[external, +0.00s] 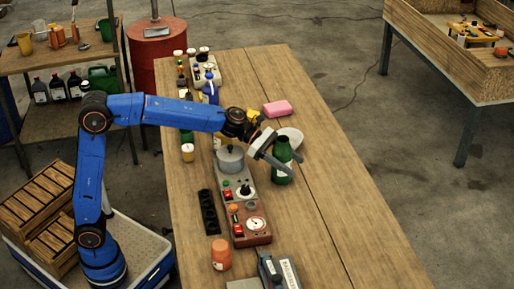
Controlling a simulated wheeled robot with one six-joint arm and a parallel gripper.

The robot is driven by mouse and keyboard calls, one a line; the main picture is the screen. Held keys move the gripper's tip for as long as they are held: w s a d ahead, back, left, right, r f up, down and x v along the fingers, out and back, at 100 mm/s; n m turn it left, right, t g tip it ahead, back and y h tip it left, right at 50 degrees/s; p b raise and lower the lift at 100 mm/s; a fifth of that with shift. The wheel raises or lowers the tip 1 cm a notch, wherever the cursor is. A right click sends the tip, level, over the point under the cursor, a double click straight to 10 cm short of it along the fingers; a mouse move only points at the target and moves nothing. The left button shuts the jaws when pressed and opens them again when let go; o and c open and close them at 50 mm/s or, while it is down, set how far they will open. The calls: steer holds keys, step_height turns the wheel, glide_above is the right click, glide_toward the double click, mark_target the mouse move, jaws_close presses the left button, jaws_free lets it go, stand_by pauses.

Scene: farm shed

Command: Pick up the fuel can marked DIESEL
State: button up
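No DIESEL lettering can be read in this view. A green can (103,80) stands on the lower level of the shelf at the left, and I cannot make out a label on it. A green bottle-like container (282,153) stands on the long wooden table. My gripper (293,166) reaches over the table at this container, with its fingers apart and angled down to the right. The fingers overlap the container in the picture. I cannot tell whether they touch it or are in front of it.
The long wooden table (320,205) is clear along its right side. A pink block (278,108), a grey pot (230,158), a red control box (250,224) and an orange jar (221,254) stand on it. A red drum (158,50) stands behind.

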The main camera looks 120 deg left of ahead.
steer(key=c, duration=0.3)
steer(key=shift+r, duration=0.2)
